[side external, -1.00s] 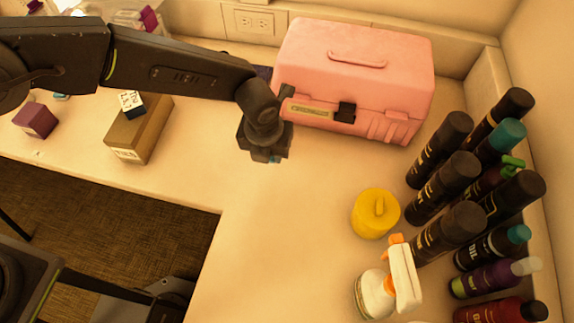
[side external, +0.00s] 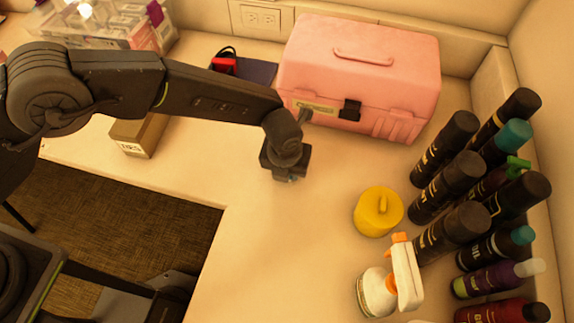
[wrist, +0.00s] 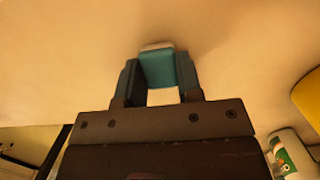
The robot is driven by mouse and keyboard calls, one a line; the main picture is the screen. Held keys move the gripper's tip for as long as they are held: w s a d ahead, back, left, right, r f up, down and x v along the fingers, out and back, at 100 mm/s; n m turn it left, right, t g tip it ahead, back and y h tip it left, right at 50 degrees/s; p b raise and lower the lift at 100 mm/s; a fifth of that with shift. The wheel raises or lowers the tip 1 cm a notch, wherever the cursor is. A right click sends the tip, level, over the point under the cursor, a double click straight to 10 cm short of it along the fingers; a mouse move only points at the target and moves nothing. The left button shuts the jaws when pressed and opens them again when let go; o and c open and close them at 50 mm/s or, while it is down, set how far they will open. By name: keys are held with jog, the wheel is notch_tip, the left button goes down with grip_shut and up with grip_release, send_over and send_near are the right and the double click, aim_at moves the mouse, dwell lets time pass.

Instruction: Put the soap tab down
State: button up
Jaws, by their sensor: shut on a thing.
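The soap tab (wrist: 158,68) is a small block, teal with a white top edge, in the wrist view. My gripper (wrist: 160,80) is shut on it, one finger on each side. In the side external view my gripper (side external: 286,172) points down over the bare counter, in front of the pink case. Only a small bluish bit of the tab (side external: 292,179) shows below the fingers there. I cannot tell whether the tab touches the counter (side external: 250,215) or is just above it.
The pink case (side external: 360,75) stands behind my gripper. A yellow lidded pot (side external: 378,212), a white spray bottle (side external: 378,292) and several dark bottles (side external: 445,145) stand to the right. A brown box (side external: 138,135) is at left. Counter around my gripper is clear.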

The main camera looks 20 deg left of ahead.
jog(key=o, duration=0.9)
notch_tip(320, 180, up, 12)
jog(key=s, duration=0.1)
jog(key=shift+s, duration=0.4)
